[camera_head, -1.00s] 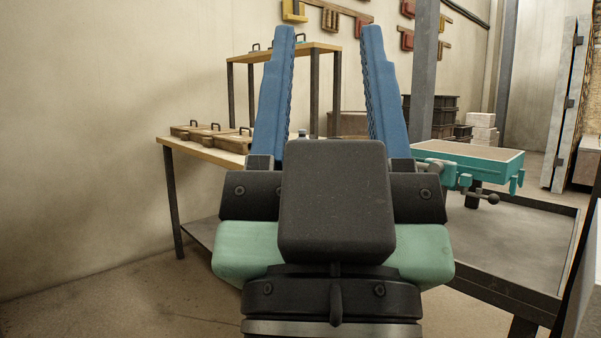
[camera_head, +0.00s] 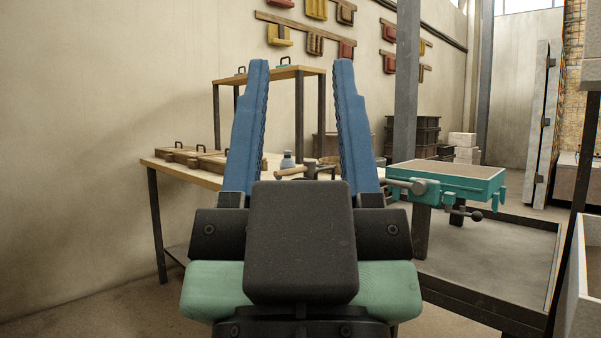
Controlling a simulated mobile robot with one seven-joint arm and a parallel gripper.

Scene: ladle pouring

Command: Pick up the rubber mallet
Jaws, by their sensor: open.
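My gripper (camera_head: 301,68) is open, its two blue fingers pointing up and away with nothing between the tips. Beyond it, between the fingers, a tan handle and a small dark head show on the workbench top; this looks like the rubber mallet (camera_head: 292,172), but it is small and partly hidden by my gripper's dark body. My gripper is nearer to the camera than the mallet and apart from it. The wooden workbench (camera_head: 205,180) stands against the left wall.
Wooden boxes with handles (camera_head: 190,154) lie at the bench's left. A raised shelf (camera_head: 300,71) stands behind. A teal vise table (camera_head: 455,182) is at right, near a grey post (camera_head: 406,90). A pale bin (camera_head: 577,290) edges the right foreground.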

